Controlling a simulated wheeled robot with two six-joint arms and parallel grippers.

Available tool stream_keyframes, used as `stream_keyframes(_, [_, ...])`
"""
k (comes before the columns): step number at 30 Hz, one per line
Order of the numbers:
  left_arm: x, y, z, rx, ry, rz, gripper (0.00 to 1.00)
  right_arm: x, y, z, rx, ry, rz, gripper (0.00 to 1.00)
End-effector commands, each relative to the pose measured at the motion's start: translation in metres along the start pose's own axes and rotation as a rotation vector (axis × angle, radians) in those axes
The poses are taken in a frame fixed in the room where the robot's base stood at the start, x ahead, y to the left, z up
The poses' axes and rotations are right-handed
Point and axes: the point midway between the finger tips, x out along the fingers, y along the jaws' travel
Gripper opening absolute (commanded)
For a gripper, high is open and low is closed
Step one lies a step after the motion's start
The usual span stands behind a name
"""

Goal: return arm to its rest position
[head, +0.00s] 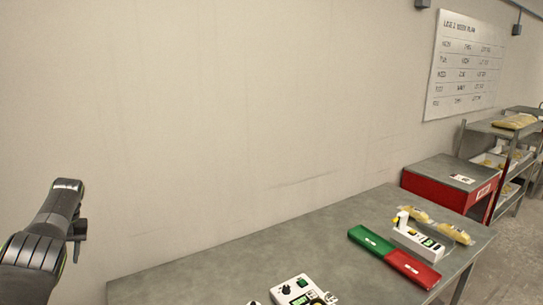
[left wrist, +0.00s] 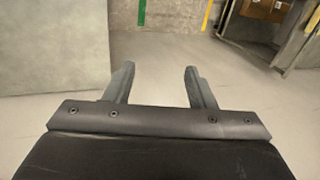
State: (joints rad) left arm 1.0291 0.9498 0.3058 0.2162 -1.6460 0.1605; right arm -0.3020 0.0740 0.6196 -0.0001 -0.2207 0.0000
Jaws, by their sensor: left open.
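My left arm (head: 48,235) comes in at the lower left of the head view, raised beside the near left end of the grey table (head: 220,262). My left gripper (left wrist: 158,82) shows in the left wrist view with its two fingers apart and nothing between them. In the head view the fingers themselves are hard to make out. My right gripper is in neither view.
On the table are a white control box (head: 296,290), a green block (head: 370,240), a red block (head: 412,268), a white device (head: 418,240) and yellow packs (head: 455,234). A red cabinet (head: 440,186) and shelving (head: 508,128) stand beyond. The table's left part is bare.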

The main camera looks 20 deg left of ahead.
Motion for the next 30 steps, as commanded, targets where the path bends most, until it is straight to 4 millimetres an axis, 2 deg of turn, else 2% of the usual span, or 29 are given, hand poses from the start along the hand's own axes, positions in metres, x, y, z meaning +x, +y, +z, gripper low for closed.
stream_keyframes(1, [0.023,-0.011,-0.002,0.007,0.026,-0.038,0.50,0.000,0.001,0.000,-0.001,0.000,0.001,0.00])
stream_keyframes(8, [0.124,-0.066,-0.009,0.090,0.177,-0.211,0.50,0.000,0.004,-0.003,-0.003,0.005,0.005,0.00])
stream_keyframes(15, [0.219,-0.136,0.004,0.267,0.334,-0.386,0.50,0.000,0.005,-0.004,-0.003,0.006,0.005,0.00])
stream_keyframes(20, [0.270,-0.183,0.025,0.423,0.422,-0.474,0.50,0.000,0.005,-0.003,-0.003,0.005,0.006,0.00])
stream_keyframes(24, [0.306,-0.221,0.051,0.580,0.487,-0.527,0.50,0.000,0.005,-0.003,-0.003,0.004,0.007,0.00])
stream_keyframes(30, [0.342,-0.264,0.093,0.788,0.550,-0.553,0.50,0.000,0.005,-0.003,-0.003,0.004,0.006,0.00])
